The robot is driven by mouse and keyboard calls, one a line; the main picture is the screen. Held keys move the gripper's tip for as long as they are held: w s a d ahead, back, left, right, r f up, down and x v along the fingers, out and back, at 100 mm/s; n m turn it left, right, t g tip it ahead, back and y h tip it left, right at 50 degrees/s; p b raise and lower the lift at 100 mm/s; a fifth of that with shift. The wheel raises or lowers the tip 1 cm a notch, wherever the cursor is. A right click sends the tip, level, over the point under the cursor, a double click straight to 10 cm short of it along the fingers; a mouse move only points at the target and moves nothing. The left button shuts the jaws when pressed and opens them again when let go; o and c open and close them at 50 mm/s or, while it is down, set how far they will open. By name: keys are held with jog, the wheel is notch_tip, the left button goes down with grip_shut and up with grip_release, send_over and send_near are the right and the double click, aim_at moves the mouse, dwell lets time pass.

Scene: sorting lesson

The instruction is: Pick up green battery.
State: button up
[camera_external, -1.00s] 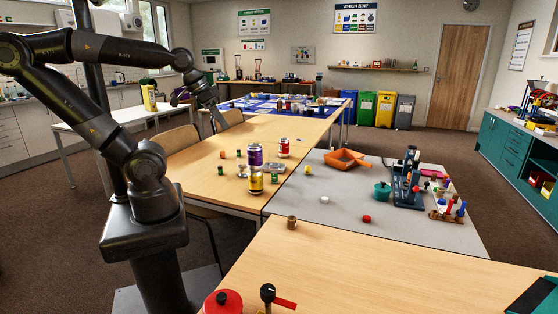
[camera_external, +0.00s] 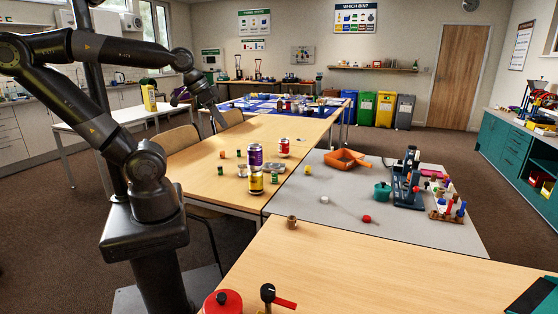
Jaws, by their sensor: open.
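Several small green pieces stand on the wooden table (camera_external: 205,186). One small green cylinder (camera_external: 220,170) is near the left edge, another small green piece (camera_external: 239,153) stands farther back, and a green cylinder (camera_external: 275,177) stands beside the cans. They are too small to tell which is the green battery. My gripper (camera_external: 220,124) hangs over the far left part of the table, pointing down. It is open, with nothing visible between its fingers, and appears apart from all the green pieces.
A purple can (camera_external: 255,154), a yellow can (camera_external: 256,184) and a red can (camera_external: 284,148) crowd the table's middle. Chairs line the left side.

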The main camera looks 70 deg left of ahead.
jog(key=shift+c, duration=0.8)
